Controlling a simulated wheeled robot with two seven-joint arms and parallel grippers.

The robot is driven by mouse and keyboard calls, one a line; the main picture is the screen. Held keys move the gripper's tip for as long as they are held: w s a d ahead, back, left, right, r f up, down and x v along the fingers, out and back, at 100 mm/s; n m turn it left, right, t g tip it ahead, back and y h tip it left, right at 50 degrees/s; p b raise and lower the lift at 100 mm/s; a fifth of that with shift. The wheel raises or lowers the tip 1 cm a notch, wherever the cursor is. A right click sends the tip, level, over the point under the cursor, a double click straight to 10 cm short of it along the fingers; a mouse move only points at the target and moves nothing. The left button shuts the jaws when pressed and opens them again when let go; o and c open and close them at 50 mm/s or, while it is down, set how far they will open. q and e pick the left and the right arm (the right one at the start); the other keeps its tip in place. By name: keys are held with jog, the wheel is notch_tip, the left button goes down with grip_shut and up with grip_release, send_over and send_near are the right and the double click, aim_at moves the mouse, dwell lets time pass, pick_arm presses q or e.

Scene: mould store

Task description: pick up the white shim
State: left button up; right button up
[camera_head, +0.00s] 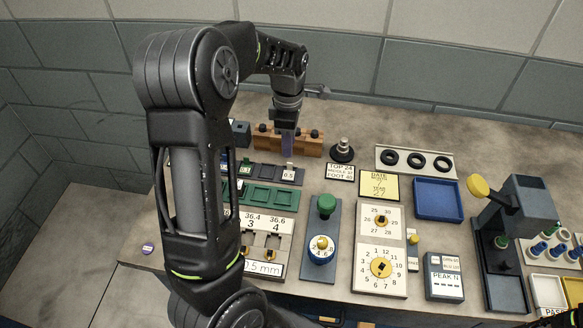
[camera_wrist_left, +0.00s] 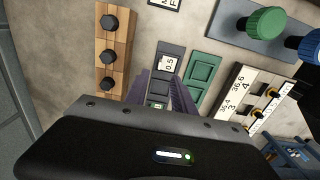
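The white shim (camera_head: 288,172), marked 0.5, stands in the right part of a dark slotted tray (camera_head: 262,172) in the head view. It also shows in the left wrist view (camera_wrist_left: 168,64), just beyond the fingertips. My left gripper (camera_head: 288,150) hangs over the back of the table, close to the shim and behind it in the picture. In the left wrist view its two purple fingers (camera_wrist_left: 160,84) stand apart with nothing held between them.
A wooden block with dark knobs (camera_head: 310,146) stands behind the tray. A green tray (camera_head: 272,195) lies in front of it. A green piece (camera_head: 246,167) sits in the same dark tray. Gauges, dials and a blue tray (camera_head: 438,184) fill the right side.

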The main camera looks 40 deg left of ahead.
aim_at(288, 163)
pick_arm(q)
jog(key=shift+f, duration=1.35)
jog(key=shift+a+f, duration=0.1)
jog(key=shift+f, duration=2.5)
grip_shut()
